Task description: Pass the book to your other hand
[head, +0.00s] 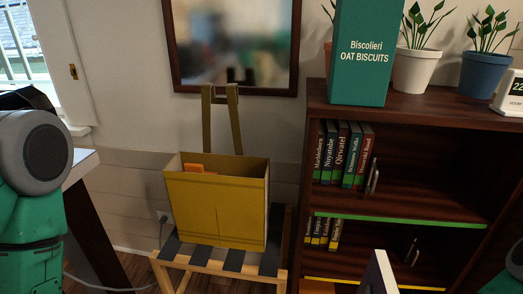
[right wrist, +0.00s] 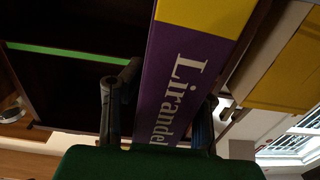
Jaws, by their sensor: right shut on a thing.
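A purple book (right wrist: 183,50) with a yellow band and the lettering "Lirandel" on its spine runs through the middle of the right wrist view. My right gripper (right wrist: 168,88) is shut on it, with one dark finger on each side of the spine. In the head view the book (head: 378,274) appears at the bottom edge, right of centre, as a pale and dark slab standing up in front of the bookcase. Its lower part is cut off by the frame. My left arm shows at the left edge of the head view, but its gripper is out of sight.
A dark bookcase (head: 338,92) holds upright books (head: 343,150), a teal biscuit box (head: 360,50) and potted plants. A table edge (head: 82,165) is beside my left arm. Floor shows between table and stool.

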